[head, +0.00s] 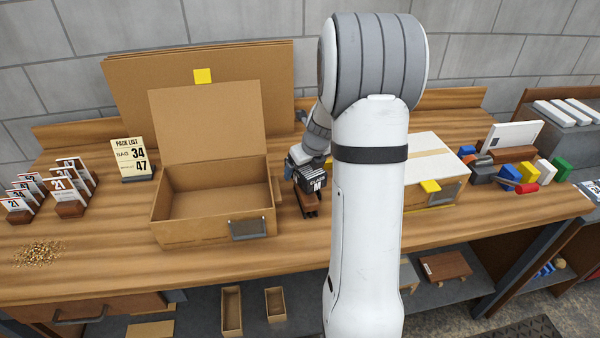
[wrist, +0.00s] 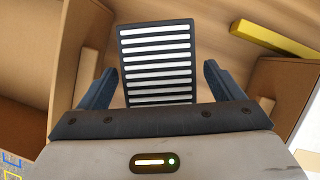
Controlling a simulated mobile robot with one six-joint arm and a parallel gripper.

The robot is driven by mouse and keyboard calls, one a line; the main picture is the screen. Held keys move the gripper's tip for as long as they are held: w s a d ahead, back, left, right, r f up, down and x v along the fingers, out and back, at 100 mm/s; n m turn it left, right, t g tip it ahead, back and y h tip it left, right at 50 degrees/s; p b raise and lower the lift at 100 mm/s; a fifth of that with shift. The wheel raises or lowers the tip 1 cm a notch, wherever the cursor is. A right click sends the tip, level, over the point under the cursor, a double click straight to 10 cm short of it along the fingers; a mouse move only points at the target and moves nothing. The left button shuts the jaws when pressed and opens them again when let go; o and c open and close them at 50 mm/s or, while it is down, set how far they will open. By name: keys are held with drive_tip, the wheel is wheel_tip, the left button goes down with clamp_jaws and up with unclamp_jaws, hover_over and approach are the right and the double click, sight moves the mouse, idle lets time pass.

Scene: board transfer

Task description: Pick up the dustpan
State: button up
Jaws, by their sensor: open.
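My gripper (head: 308,208) is over the table, just right of the open cardboard box (head: 200,240), pointing down. In the wrist view its two dark fingers (wrist: 158,85) stand apart with an open gap. I make out no dustpan for certain in either view. My white arm hides part of the table in the head view.
Crumbs (head: 38,253) lie at the table's left front, below several number cards (head: 70,188). Right of my arm are a taped carton (head: 420,150) and coloured blocks (head: 562,168).

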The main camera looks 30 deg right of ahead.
drive_tip(key=c, duration=1.1)
